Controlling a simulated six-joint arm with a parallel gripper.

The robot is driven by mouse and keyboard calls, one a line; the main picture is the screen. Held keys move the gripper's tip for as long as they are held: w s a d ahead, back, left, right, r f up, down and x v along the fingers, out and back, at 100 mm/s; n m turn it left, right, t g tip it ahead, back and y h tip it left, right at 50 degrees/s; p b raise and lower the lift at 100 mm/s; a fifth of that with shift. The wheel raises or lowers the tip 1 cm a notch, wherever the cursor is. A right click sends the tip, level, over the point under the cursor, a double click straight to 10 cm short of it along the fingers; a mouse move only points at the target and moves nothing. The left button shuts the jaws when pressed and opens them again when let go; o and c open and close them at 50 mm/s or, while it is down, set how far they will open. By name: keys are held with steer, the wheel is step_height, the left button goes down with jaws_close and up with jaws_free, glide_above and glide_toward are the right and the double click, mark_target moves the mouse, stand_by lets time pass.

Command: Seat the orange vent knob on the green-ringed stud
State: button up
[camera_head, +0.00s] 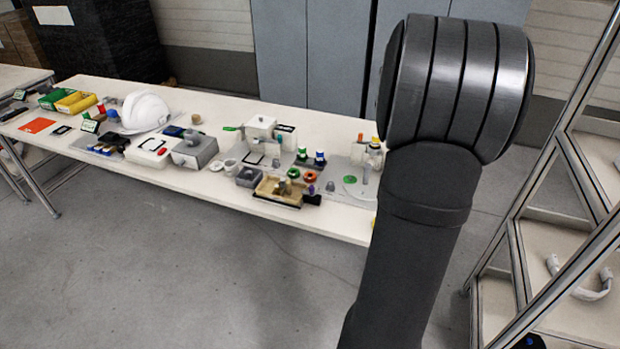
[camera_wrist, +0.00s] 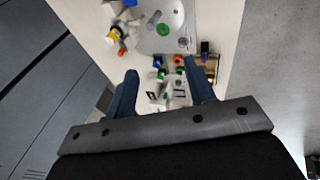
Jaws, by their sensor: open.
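A small orange round piece (camera_head: 309,177), likely the vent knob, stands on the table among small parts in the head view; it also shows in the wrist view (camera_wrist: 178,60). A green ring-like piece (camera_head: 293,173) is just left of it. I cannot tell which green mark rings the stud. My gripper (camera_wrist: 161,67) is open and empty, its blue fingers apart, above and away from the parts. It is not visible in the head view.
A tan tray (camera_head: 268,193), a grey box (camera_head: 248,178) and bottles with coloured caps (camera_head: 375,152) crowd around the parts. A white helmet (camera_head: 145,112) is farther left. A metal-framed shelf (camera_head: 555,215) stands at the right. The floor before the table is clear.

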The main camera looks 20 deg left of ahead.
steer(key=w+a+f+m+g, duration=0.1)
steer(key=w+a+f, duration=0.1)
steer(key=w+a, duration=0.3)
steer(key=w+a+f+m+g, duration=0.1)
steer(key=w+a+f, duration=0.15)
steer(key=a, duration=0.45)
steer(key=m+g+h, duration=0.2)
glide_above(310, 177)
steer(key=w, duration=0.1)
step_height(310, 177, down, 8)
steer(key=f, duration=1.1)
steer(key=shift+w+a+f, duration=0.1)
steer(key=shift+a+f, duration=0.1)
steer(key=shift+f, duration=0.2)
steer(key=shift+d+f, duration=0.2)
steer(key=shift+f, duration=2.45)
steer(key=c, duration=0.7)
steer(key=shift+r, duration=0.1)
